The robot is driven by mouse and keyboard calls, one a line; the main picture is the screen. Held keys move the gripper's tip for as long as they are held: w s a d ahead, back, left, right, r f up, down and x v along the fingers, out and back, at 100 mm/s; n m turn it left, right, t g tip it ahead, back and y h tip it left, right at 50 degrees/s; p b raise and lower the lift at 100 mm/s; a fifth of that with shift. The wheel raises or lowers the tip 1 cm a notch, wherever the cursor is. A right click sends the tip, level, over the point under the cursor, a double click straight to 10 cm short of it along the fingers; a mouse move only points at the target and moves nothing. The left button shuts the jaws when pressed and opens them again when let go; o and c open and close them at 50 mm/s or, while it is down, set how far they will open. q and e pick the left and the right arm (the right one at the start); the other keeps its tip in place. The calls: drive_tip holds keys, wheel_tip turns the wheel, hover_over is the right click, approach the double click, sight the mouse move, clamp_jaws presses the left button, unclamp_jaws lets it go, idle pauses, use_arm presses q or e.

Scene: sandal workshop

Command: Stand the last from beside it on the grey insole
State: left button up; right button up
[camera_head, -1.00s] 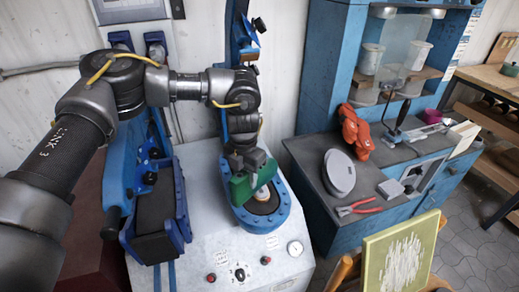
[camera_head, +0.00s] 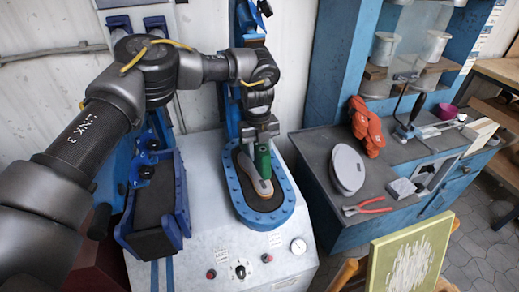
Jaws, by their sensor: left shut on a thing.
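The green last (camera_head: 263,161) is upright between the fingers of my left gripper (camera_head: 262,143), which is shut on its top. The last is over the blue-rimmed oval press bed (camera_head: 239,206). A flat grey-beige insole with a brownish end (camera_head: 264,187) lies on the dark pad of that bed. The last is above the insole's middle in the picture. I cannot tell whether its underside touches the insole. The gripper and last hide part of the insole. My right gripper is not in view.
A second blue press bed with a dark pad (camera_head: 154,205) stands to the left. Knobs and a gauge (camera_head: 298,246) are on the machine's front. The bench on the right holds a grey oval plate (camera_head: 347,169), red pliers (camera_head: 367,206) and orange gloves (camera_head: 366,127).

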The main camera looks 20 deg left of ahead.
use_arm(q)
drive_tip(key=shift+f+b, duration=2.25)
drive_tip(key=shift+f, duration=0.5)
drive_tip(key=shift+f, duration=0.35)
drive_tip(key=o, duration=1.1)
drive_tip(key=shift+c, duration=0.2)
drive_tip(key=shift+f, duration=0.1)
